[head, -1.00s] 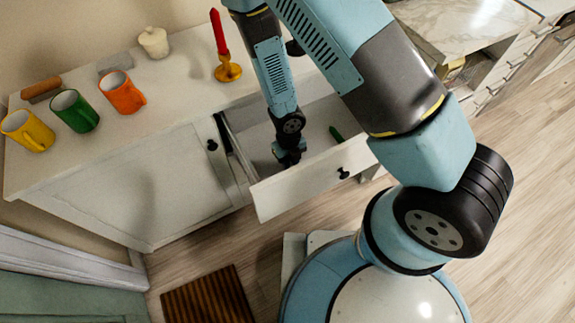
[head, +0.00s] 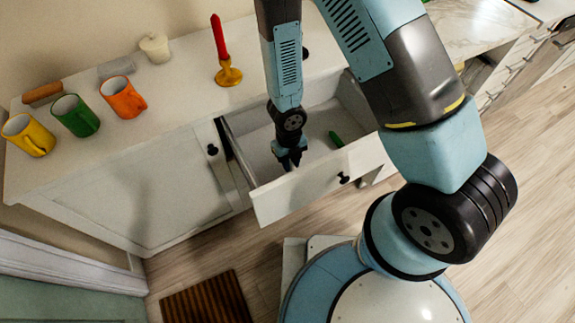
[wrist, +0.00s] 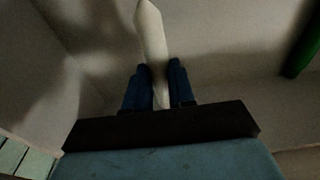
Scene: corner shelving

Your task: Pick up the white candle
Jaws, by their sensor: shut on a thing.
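The white candle (wrist: 150,38) shows in the wrist view as a long pale stick between the two fingers. My gripper (wrist: 160,84) is shut on it near the candle's lower visible part. In the head view my gripper (head: 288,163) points down into the open drawer (head: 315,190). The candle cannot be made out in the head view. In the wrist view, the drawer's inside surrounds the gripper, and I cannot tell whether the candle touches the drawer floor.
A green object (head: 336,139) lies in the drawer to the right; it also shows in the wrist view (wrist: 303,48). On the counter stand a red candle (head: 219,38) in a gold holder (head: 228,74), a white jar (head: 155,48), and yellow (head: 28,135), green (head: 75,115) and orange (head: 123,97) mugs.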

